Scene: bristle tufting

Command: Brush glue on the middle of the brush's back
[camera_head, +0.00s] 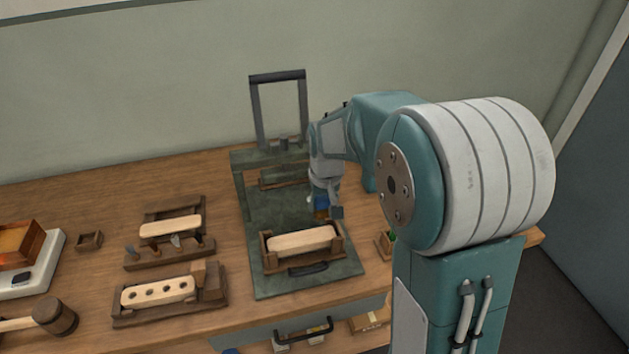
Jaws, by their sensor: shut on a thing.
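A pale wooden brush back (302,240) lies flat in a dark wooden cradle (273,262) on a green press plate. My gripper (325,208) is above and just behind the right half of this block, pointing down. It is shut on a small tool with a blue and amber part (320,206), which may be the glue brush. The tool's tip is too small to make out, and I cannot tell whether it touches the wood. No glue can be made out on the block's top.
A metal frame with a dark top bar (277,77) stands at the plate's back. Left are another block in a holder (170,226), a drilled block (158,291), a mallet (55,315) and an orange-brown box (20,245). A small box (384,244) stands right of the plate.

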